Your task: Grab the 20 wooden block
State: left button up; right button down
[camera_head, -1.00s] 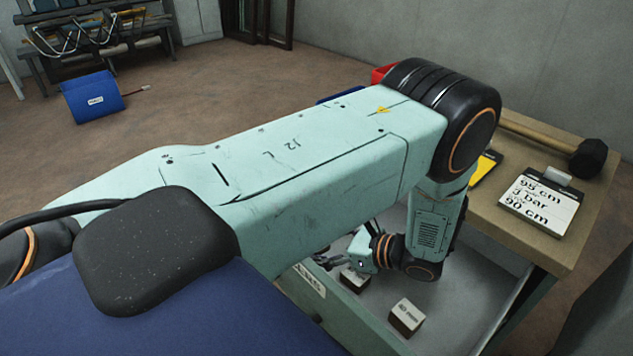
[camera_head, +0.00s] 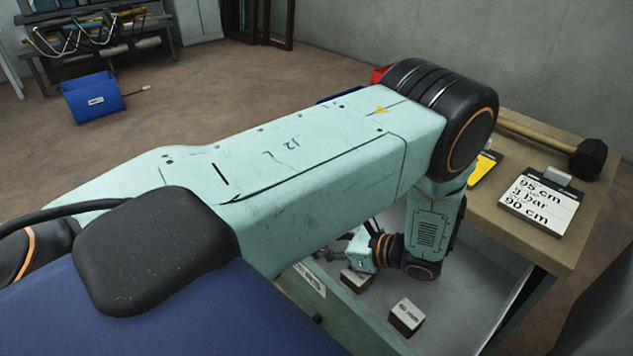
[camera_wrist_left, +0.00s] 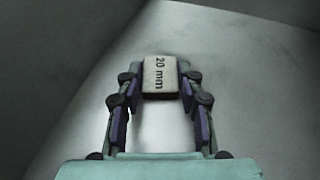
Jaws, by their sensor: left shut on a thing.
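The wooden block marked "20 mm" (camera_wrist_left: 160,75) shows in the left wrist view, between the fingertips of my left gripper (camera_wrist_left: 160,82). The gripper is shut on it, with a finger on each side. In the head view my left gripper (camera_head: 335,252) is low inside the open drawer (camera_head: 465,290), and my arm hides most of it. I cannot make out the held block there. Two other pale blocks lie in the drawer: one (camera_head: 355,281) just below the gripper and one (camera_head: 406,318) nearer the front. My right gripper is not in view.
A wooden tabletop (camera_head: 520,225) stands behind the drawer, with a black-headed mallet (camera_head: 550,140), a note card (camera_head: 540,208) and a yellow item (camera_head: 484,168). The drawer's front wall (camera_head: 345,315) is close to the gripper. A blue bin (camera_head: 92,97) is on the floor.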

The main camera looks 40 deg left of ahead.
pick_arm(q)
jog(key=shift+c, duration=0.9)
